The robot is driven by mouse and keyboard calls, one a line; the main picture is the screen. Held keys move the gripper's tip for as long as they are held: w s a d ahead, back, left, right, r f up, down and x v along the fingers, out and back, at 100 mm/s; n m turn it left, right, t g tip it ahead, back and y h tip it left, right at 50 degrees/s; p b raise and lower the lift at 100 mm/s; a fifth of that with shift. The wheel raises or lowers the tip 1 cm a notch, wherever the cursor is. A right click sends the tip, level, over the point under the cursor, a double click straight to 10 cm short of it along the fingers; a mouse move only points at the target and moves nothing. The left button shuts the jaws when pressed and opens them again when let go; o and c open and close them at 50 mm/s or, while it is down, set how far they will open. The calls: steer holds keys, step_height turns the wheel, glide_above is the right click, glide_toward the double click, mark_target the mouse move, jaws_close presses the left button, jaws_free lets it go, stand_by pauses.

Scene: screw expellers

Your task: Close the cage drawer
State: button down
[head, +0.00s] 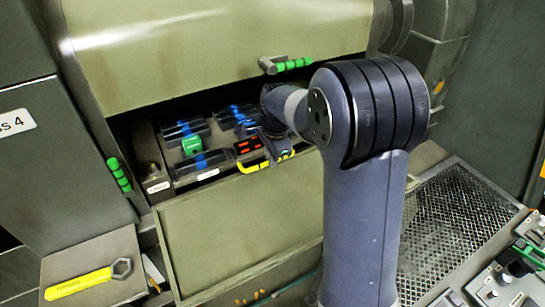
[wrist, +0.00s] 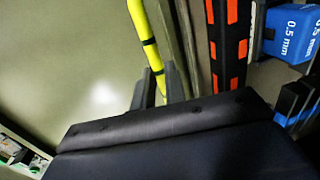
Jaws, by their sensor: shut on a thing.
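The cage drawer (head: 183,178) sits in the dark opening of the machine in the head view, with its top and front edge showing. Dark bars with blue bands and a green block lie on it. Its yellow handle (head: 255,167) is on the front at the right, and also shows in the wrist view (wrist: 143,32). My gripper (head: 277,148) is at the right part of this handle, shut on it. In the wrist view its fingertips (wrist: 156,83) are on either side of the yellow bar. My arm hides the drawer's right end.
A raised olive cover (head: 215,50) with a green grip (head: 293,64) hangs above the opening. A lowered olive flap (head: 240,225) is below it. A yellow wrench (head: 88,280) lies at lower left. A mesh grating (head: 455,225) and a control panel (head: 505,280) are at right.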

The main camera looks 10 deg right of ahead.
steer(key=c, duration=1.5)
jaws_free()
steer(key=shift+o, duration=0.2)
step_height(320, 180, up, 11)
steer(key=s+b, duration=0.1)
steer(key=s, duration=0.1)
steer(key=shift+d+f, duration=0.15)
steer(key=shift+d, duration=0.2)
steer(key=shift+c, duration=0.4)
